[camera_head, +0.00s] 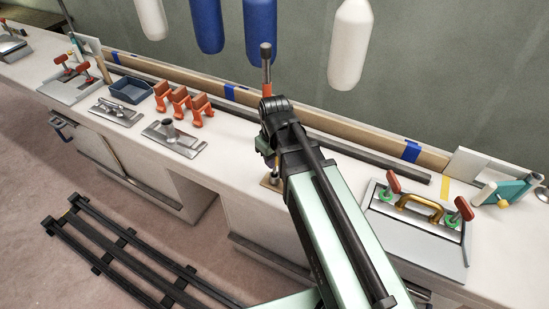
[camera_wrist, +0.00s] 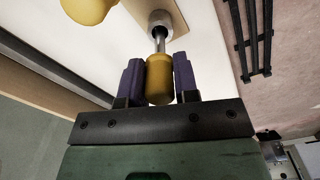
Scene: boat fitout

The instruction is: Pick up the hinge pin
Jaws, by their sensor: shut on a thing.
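The hinge pin (camera_wrist: 158,82) has a rounded, yellow-brass grip and a thin silver shaft. In the wrist view my gripper (camera_wrist: 159,66) is shut on the grip, with one purple finger on each side. The shaft runs to a silver collar (camera_wrist: 160,20) on a tan plate (camera_wrist: 132,8). I cannot tell how deep the shaft sits in the collar. In the head view my arm hides most of the gripper. A small part of the tan plate (camera_head: 268,184) shows on the bench below it.
A yellow rounded thing (camera_wrist: 88,8) shows beside the plate. Orange clamps (camera_head: 182,103), a blue tray (camera_head: 130,89) and a metal fitting (camera_head: 172,138) lie left on the bench. A panel with a brass handle (camera_head: 420,208) lies right. A dark rod (camera_head: 375,158) runs along the back.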

